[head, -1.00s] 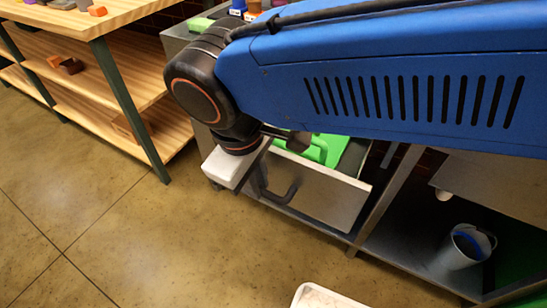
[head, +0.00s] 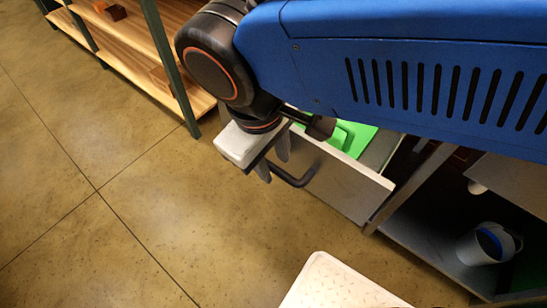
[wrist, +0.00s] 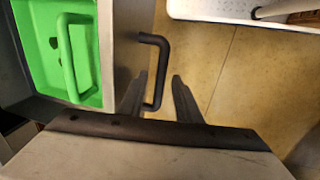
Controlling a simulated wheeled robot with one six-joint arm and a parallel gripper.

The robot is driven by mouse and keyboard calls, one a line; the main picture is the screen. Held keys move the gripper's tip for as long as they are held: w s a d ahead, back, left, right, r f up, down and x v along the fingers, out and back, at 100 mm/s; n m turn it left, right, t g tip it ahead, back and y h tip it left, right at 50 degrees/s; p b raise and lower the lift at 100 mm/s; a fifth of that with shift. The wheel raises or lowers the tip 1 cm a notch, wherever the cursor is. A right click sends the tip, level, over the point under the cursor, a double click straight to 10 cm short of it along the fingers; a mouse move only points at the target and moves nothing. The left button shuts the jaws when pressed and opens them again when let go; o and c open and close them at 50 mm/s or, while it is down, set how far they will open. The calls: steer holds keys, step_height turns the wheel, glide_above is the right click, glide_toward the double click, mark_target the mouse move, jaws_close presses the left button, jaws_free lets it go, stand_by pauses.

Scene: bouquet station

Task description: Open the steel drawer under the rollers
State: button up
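The steel drawer (head: 345,190) stands pulled out from the station, with its interior visible from above. Its dark bar handle (head: 297,180) is on the front panel; in the wrist view the handle (wrist: 160,62) sticks out from the drawer front (wrist: 122,45). My gripper (head: 272,160) is beside the handle, over the floor in front of the drawer. In the wrist view my gripper (wrist: 157,92) is open, and the handle's bar shows between the two separated fingers, touching neither visibly. A bright green object with a green handle (wrist: 70,60) lies in the drawer.
A wooden shelf with green posts (head: 170,65) stands at the left. A white bucket (head: 487,245) is on the lower shelf at the right. A white perforated surface (head: 335,285) is at the bottom. The floor in front of the drawer is clear.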

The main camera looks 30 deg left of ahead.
steer(key=shift+r, duration=0.1)
steer(key=s+r, duration=0.3)
steer(key=r, duration=1.4)
steer(key=shift+a, duration=0.15)
steer(key=w+d+f+m+y, duration=0.1)
steer(key=w+d+f+m, duration=0.3)
steer(key=w+d, duration=0.65)
steer(key=w+d+f+m, duration=0.4)
steer(key=w+d, duration=0.6)
steer(key=d, duration=0.2)
steer(key=s+d+f+m+t, duration=0.1)
steer(key=d+f+m, duration=0.3)
steer(key=d, duration=0.8)
steer(key=s+d+f+m+t, duration=0.1)
steer(key=d+f+m, duration=0.4)
steer(key=d+f, duration=0.4)
steer(key=d, duration=0.3)
steer(key=shift+s+d+t+h, duration=0.2)
steer(key=shift+d+t+h, duration=0.1)
steer(key=shift+h, duration=0.1)
